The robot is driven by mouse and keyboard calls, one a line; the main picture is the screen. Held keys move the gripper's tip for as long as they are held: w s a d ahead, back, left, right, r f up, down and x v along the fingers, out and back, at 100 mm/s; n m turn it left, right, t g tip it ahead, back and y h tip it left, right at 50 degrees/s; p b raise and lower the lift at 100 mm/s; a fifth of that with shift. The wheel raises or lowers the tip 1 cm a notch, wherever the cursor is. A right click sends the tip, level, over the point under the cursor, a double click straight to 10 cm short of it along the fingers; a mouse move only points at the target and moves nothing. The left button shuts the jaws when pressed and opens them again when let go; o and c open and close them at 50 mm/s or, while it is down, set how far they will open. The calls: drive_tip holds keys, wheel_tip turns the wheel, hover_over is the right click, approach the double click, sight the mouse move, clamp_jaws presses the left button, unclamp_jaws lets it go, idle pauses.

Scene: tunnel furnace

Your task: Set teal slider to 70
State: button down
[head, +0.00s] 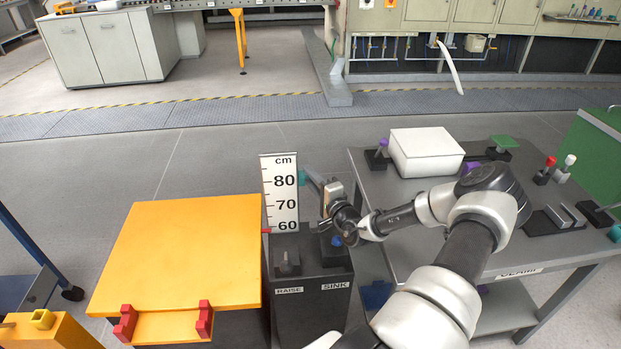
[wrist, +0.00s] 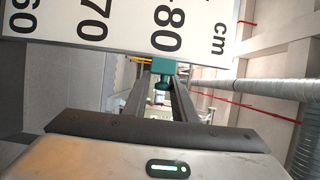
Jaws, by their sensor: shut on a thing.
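The teal slider (head: 304,177) shows at the right edge of a white upright cm scale (head: 280,194). In the head view it stands about level with the 80 mark. My gripper (head: 312,182) reaches to it from the right and is shut on it. In the wrist view the teal slider (wrist: 163,70) lies between the tips of the two dark fingers (wrist: 162,86), beside the printed 80. The 70 and 60 marks show to the left there. The fingers hide part of the slider, and its exact reading cannot be told.
A yellow lift table (head: 185,250) stands left of the scale, with a red pointer (head: 266,230) near 60. A dark box (head: 312,280) with RAISE and SINK labels is below my gripper. A grey table (head: 425,205) at right holds a white box (head: 425,150) and several small items.

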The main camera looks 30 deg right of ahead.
wheel_tip(320, 180, down, 5)
drive_tip(key=shift+b, duration=0.7)
drive_tip(key=c, duration=1.6)
unclamp_jaws()
drive_tip(key=shift+r, duration=0.1)
drive_tip(key=shift+c, duration=0.2)
wheel_tip(320, 180, up, 10)
drive_tip(key=p, duration=0.2)
drive_tip(key=shift+p, duration=0.4)
